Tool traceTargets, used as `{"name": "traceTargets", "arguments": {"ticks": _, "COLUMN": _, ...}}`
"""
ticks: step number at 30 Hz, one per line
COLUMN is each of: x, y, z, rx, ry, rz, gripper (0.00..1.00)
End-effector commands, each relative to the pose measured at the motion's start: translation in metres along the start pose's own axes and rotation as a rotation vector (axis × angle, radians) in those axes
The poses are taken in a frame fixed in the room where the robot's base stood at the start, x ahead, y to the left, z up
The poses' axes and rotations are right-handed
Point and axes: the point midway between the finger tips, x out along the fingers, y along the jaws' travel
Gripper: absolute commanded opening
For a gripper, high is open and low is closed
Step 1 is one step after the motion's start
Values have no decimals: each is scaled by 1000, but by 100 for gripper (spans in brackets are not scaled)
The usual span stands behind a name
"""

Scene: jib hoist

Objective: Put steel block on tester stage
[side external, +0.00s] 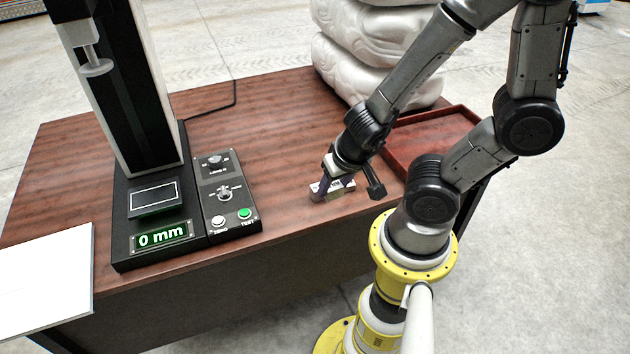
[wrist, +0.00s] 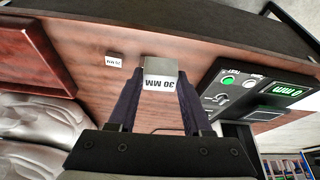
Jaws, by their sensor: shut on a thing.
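My gripper (side external: 337,184) is low over the table and shut on a steel block (side external: 334,190). In the wrist view the block (wrist: 159,76), marked "30 MM", sits between the two dark fingers (wrist: 157,98). I cannot tell whether it touches the table. The tester stage (side external: 155,197) is a dark square plate with a white outline, at the front of the tester, left of my gripper. Nothing lies on it. In the wrist view the stage (wrist: 262,115) is at the right.
A smaller marked block (wrist: 114,61) lies beside the held one. A control panel (side external: 228,195) with knobs and buttons stands between stage and gripper. The tester display (side external: 162,236) reads 0 mm. The tester column (side external: 130,90) rises behind the stage. A red-brown tray (side external: 425,140) lies right.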

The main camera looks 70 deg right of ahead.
Motion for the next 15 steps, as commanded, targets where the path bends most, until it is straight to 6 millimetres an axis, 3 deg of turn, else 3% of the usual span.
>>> {"name": "traceTargets", "arguments": {"ticks": 8, "x": 0, "y": 0, "z": -1, "rx": 0, "ry": -2, "rz": 0, "gripper": 0}}
{"name": "traceTargets", "arguments": {"ticks": 15, "x": 23, "y": -15, "z": -34, "rx": -45, "ry": -6, "rz": -17, "gripper": 0}}
